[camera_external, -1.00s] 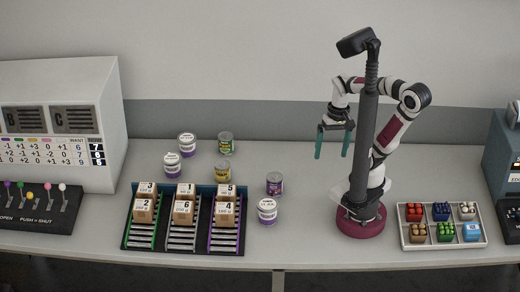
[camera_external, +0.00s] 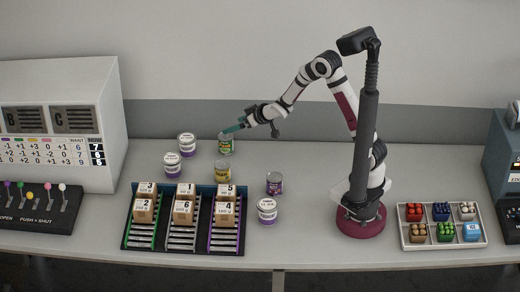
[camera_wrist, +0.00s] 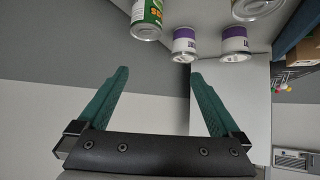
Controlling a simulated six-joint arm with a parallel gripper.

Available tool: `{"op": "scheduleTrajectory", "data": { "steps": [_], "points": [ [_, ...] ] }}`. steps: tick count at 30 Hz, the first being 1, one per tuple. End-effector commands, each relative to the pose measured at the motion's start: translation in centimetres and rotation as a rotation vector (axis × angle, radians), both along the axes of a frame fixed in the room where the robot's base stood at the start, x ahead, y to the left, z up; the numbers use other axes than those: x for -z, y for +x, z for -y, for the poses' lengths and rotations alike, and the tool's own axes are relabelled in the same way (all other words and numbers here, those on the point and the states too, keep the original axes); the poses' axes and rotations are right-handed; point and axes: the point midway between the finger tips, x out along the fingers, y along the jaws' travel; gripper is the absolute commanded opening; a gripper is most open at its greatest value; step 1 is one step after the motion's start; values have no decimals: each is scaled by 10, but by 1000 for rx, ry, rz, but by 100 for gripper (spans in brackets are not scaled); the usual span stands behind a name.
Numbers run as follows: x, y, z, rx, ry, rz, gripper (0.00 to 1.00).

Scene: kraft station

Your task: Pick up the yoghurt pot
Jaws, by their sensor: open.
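White yoghurt pots with purple bands stand in the external view: one at the back (camera_external: 187,145), one in front of it to the left (camera_external: 172,165), and one right of the rack (camera_external: 267,210). Two pots also show in the wrist view, one near the middle (camera_wrist: 184,45) and one to its right (camera_wrist: 235,45). My gripper (camera_external: 229,131) reaches left, its teal fingers overlapping the top of a green can (camera_external: 226,147); contact cannot be told. In the wrist view my gripper (camera_wrist: 160,73) is open, with nothing between its fingers.
A yellow can (camera_external: 222,172) and a purple can (camera_external: 274,184) stand nearby. A rack (camera_external: 181,247) with numbered boxes stands in front. A tray (camera_external: 443,243) of coloured items is at the right. A lever panel (camera_external: 40,212) is at the left.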

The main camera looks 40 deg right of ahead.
Motion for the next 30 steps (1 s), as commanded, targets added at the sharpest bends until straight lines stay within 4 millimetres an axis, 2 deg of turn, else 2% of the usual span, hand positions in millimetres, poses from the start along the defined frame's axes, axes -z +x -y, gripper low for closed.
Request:
{"op": "scheduleTrajectory", "data": {
  "steps": [1, 3, 6, 8, 16, 30],
  "points": [
    [15, 13, -16, -57, 6, 58, 100],
    [24, 24, -33, -119, 19, 135, 100],
    [31, 32, -47, -164, 30, 190, 100],
    [35, 40, -52, -172, 32, 200, 100],
    [67, 101, -78, -173, 31, 202, 100],
    [99, 156, -104, -172, 30, 201, 100]
  ]
}}
